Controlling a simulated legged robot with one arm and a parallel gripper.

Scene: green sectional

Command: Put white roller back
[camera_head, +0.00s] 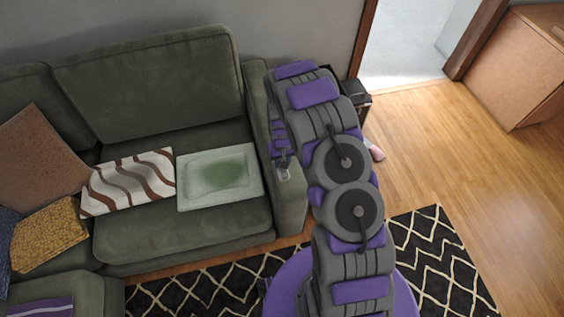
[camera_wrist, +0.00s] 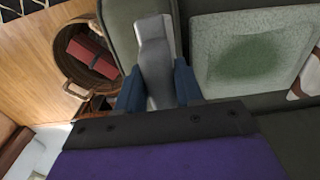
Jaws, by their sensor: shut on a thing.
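My gripper (camera_wrist: 160,80) shows in the wrist view with its two blue fingers on either side of a pale grey-white object, which appears to be the white roller (camera_wrist: 154,50). The fingers are shut on it. It extends away from the fingers in front of the green sofa arm (camera_wrist: 120,30). In the head view my gripper (camera_head: 282,160) is over the sofa's right armrest, partly hidden by my arm. A small pale part there may be the roller (camera_head: 291,174).
A round wicker basket (camera_wrist: 72,72) with a dark red item (camera_wrist: 92,58) stands on the wooden floor beside the sofa arm. A pale green cushion (camera_head: 220,178) and striped pillow (camera_head: 130,181) lie on the seat. A black patterned rug (camera_head: 440,250) is in front.

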